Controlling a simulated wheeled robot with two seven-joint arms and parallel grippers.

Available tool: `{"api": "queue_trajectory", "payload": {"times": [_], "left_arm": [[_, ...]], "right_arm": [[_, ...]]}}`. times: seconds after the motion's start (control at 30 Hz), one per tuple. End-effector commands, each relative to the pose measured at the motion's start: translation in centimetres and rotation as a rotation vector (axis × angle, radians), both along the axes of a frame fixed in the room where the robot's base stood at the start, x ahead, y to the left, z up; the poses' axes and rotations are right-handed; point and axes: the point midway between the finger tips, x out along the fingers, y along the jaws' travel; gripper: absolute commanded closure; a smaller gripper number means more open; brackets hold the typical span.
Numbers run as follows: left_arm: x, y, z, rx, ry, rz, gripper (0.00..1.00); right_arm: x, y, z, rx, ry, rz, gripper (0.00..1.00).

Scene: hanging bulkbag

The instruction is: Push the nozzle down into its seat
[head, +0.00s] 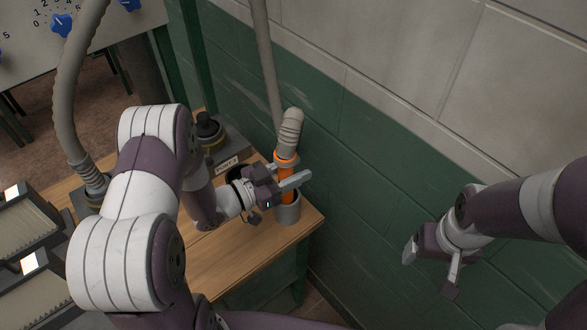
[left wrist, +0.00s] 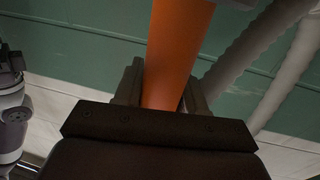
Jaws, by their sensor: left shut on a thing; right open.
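The nozzle (head: 287,164) has an orange tube on the end of a grey hose. It stands roughly upright in the head view. Its lower end goes into the grey cylindrical seat (head: 287,214) at the table's right corner; how deep it sits I cannot tell. My left gripper (head: 288,184) is shut on the orange tube just above the seat's rim. In the left wrist view the orange tube (left wrist: 178,50) runs between the two fingers (left wrist: 160,88). My right gripper (head: 432,268) is open and empty, off to the right, away from the table.
The wooden table (head: 235,258) carries a box labelled PORT (head: 227,165) and a black knob-like fitting (head: 208,130) behind my left arm. A second grey hose (head: 70,90) stands at the left. A green and white block wall (head: 400,130) rises close behind the seat.

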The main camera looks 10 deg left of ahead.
Motion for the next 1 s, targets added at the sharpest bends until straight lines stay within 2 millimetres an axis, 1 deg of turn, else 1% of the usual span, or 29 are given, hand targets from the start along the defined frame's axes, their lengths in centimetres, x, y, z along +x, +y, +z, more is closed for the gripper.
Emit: {"api": "queue_trajectory", "payload": {"times": [0.03, 0.07, 0.1, 0.13, 0.4, 0.5, 0.57, 0.67, 0.83, 0.9, 1.0], "left_arm": [[0.0, 0.0, -0.2, -0.001, -0.001, 0.000, 0.94], [0.0, 0.0, 0.0, 0.000, -0.001, 0.000, 0.50], [0.0, 0.0, 0.0, 0.000, -0.001, 0.000, 0.37], [0.0, 0.0, 0.0, 0.000, 0.000, 0.000, 0.30], [0.0, 0.1, -0.1, 0.000, 0.000, 0.000, 0.30], [-0.5, 0.7, -0.2, 0.001, 0.001, 0.003, 0.30], [-1.1, 1.4, -0.2, 0.000, 0.000, 0.005, 0.30], [-2.7, 3.3, -0.3, 0.001, 0.000, 0.009, 0.30], [-5.8, 6.5, -0.3, 0.000, -0.001, 0.009, 0.30], [-6.9, 7.6, -0.2, -0.001, -0.001, 0.008, 0.30], [-8.0, 8.7, -0.2, 0.000, -0.001, 0.004, 0.30]], "right_arm": [[0.0, 0.0, -0.2, 0.000, 0.000, 0.000, 0.20], [0.0, 0.0, -0.1, 0.000, 0.000, 0.000, 0.20], [0.0, 0.0, 0.0, 0.000, 0.000, 0.000, 0.20], [0.0, 0.0, 0.0, 0.000, 0.000, 0.000, 0.20], [0.0, 0.0, -0.1, 0.000, 0.000, 0.000, 0.20], [0.0, 0.0, -0.2, 0.000, 0.000, 0.000, 0.20], [0.0, 0.0, -0.4, 0.000, 0.000, 0.000, 0.20], [0.0, 0.0, -0.8, 0.000, 0.000, 0.000, 0.20], [0.0, 0.0, -1.4, 0.000, 0.000, 0.000, 0.20], [0.0, 0.0, -1.6, 0.000, 0.000, 0.000, 0.20], [0.0, 0.0, -1.7, 0.000, 0.000, 0.000, 0.20]]}}
